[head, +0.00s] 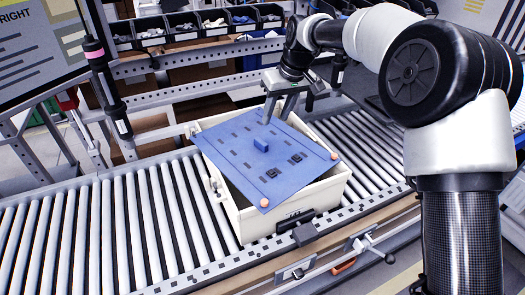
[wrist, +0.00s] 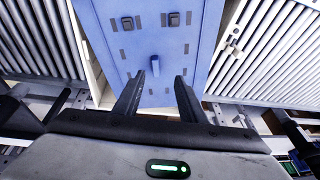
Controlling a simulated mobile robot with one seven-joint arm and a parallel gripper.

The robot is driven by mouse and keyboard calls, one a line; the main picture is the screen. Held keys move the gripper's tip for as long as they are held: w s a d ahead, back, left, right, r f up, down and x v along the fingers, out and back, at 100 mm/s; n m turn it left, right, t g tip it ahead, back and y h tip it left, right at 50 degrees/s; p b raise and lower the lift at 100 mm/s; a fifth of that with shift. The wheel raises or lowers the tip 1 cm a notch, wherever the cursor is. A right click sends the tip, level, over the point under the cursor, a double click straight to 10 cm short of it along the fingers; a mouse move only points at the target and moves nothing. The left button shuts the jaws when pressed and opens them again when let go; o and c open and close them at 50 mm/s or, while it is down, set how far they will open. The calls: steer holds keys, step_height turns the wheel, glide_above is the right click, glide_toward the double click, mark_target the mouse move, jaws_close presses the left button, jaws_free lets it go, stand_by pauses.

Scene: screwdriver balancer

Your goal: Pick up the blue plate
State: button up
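The blue plate (head: 228,158) lies askew across the top of a cream crate (head: 247,222), with its corners reaching past the rim. A small raised blue block (head: 261,145) stands near its middle, among dark rectangular marks. My gripper (head: 276,119) is above the far part of the plate, fingers pointing down, apart and empty. In the wrist view the two fingers of my gripper (wrist: 155,92) are spread, with the blue block (wrist: 155,65) lying beyond them on the plate (wrist: 190,52). I cannot tell whether the fingertips touch the plate.
The crate stands on a roller conveyor (head: 100,235) with free rollers on both sides. Grey metal rails run behind it, with a shelf of dark bins (head: 185,25) further back. A pink-and-black screwdriver (head: 95,48) hangs at the left.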

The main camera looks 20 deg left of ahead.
steer(key=w+r+n, duration=0.2)
steer(key=y, duration=0.1)
glide_above(262, 142)
steer(key=d, duration=0.2)
steer(key=shift+n, duration=0.3)
steer(key=f, duration=1.1)
steer(key=shift+s+d+f+p, duration=0.15)
steer(key=shift+s+f+p, duration=0.1)
steer(key=shift+p, duration=0.15)
steer(key=shift+s+p+x, duration=0.2)
steer(key=shift+p+x, duration=0.25)
steer(key=shift+x, duration=2.2)
steer(key=shift+c, duration=0.5)
